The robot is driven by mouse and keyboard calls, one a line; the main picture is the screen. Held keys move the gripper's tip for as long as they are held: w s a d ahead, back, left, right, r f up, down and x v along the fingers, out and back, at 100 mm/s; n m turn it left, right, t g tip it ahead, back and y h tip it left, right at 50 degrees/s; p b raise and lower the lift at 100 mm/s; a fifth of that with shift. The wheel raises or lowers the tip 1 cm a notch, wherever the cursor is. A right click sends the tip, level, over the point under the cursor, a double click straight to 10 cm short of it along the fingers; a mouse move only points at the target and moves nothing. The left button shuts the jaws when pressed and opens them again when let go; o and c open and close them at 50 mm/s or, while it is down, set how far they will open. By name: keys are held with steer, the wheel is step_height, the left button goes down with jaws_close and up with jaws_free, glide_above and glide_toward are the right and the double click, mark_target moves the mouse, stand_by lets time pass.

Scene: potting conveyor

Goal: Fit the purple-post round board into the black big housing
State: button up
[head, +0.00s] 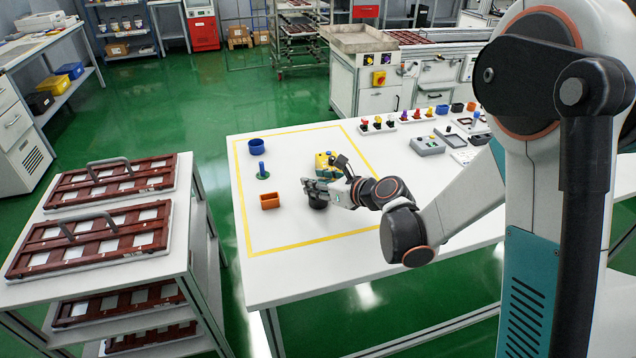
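A black round piece (318,203), which looks like the black big housing, stands on the white table inside the yellow taped outline. My gripper (316,188) is directly over it, very close or touching. The fingers and the housing overlap, so I cannot tell whether the gripper is open or what it holds. No purple post shows at the gripper. A small purple-topped post (404,114) stands in a row of coloured posts at the back of the table; its board shape is too small to tell.
Left of my gripper are a blue round housing (256,147), a green board with a blue post (263,173) and an orange box (270,201). A yellow object (324,166) stands close behind the gripper. The taped area's front left is clear. A grey device (427,145) stands right.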

steer(key=shift+r, duration=0.1)
stand_by(0.5)
step_height(320, 180, up, 7)
steer(key=p, duration=0.4)
steer(key=shift+p, duration=0.3)
steer(key=shift+s+d+r+n, duration=0.15)
steer(key=shift+s+r+n, duration=0.05)
steer(key=shift+s+n, duration=0.1)
steer(key=s+d+r+n+g+h, duration=0.1)
steer(key=s+d+r+n+h, duration=0.1)
steer(key=s+d+r+n, duration=0.35)
steer(key=s+d+r+n+h, duration=0.2)
steer(key=s+d+n, duration=0.1)
steer(key=s+n, duration=0.5)
steer(key=s+d+n+g+h, duration=0.1)
steer(key=s+d+n+h, duration=0.1)
steer(key=s+d+n, duration=0.3)
steer(key=s+d+n+h, duration=0.3)
steer(key=s+d+n, duration=0.2)
steer(key=s+n, duration=0.3)
steer(key=s, duration=0.4)
steer(key=shift+d+f+g, duration=0.25)
steer(key=shift+d+g, duration=0.1)
steer(key=shift+g, duration=0.05)
